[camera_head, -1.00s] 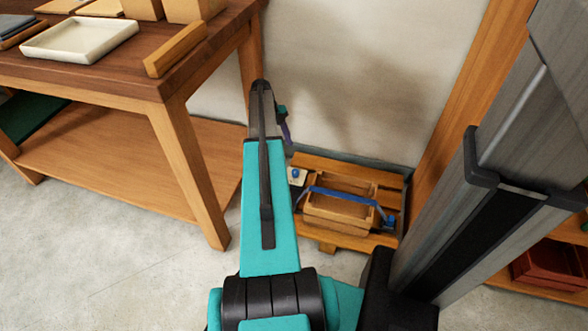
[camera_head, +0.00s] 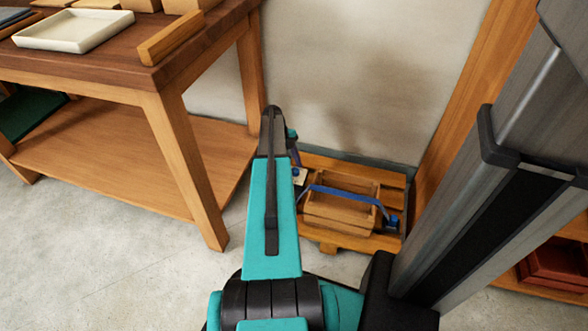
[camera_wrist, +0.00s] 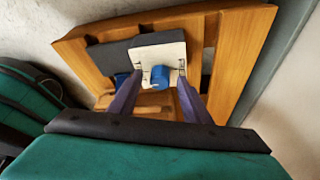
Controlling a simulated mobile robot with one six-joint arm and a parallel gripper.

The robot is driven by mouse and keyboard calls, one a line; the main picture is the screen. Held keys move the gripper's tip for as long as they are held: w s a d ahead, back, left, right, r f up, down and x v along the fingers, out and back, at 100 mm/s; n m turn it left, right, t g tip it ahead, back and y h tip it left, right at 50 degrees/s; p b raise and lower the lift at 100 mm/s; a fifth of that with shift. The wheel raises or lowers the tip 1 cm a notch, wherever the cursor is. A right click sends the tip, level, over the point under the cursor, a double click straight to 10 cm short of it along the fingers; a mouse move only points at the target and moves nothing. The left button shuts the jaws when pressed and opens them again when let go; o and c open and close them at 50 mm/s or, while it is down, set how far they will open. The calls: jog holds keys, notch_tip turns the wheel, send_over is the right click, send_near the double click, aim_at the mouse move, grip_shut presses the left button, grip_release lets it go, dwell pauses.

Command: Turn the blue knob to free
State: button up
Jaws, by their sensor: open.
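The blue knob (camera_wrist: 160,77) sits on a pale plate (camera_wrist: 147,57) with small dark marks, in the wrist view. In the head view only a small part of the gripper (camera_head: 294,152) shows beyond my arm.
A workbench (camera_head: 120,83) with a white tray (camera_head: 72,31) stands left. Floor in front is clear.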

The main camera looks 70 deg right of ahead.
jog(key=shift+s+f, duration=0.1)
jog(key=shift+f, duration=0.2)
jog(key=shift+c, duration=0.4)
jog(key=c, duration=1)
jog(key=shift+o, duration=0.2)
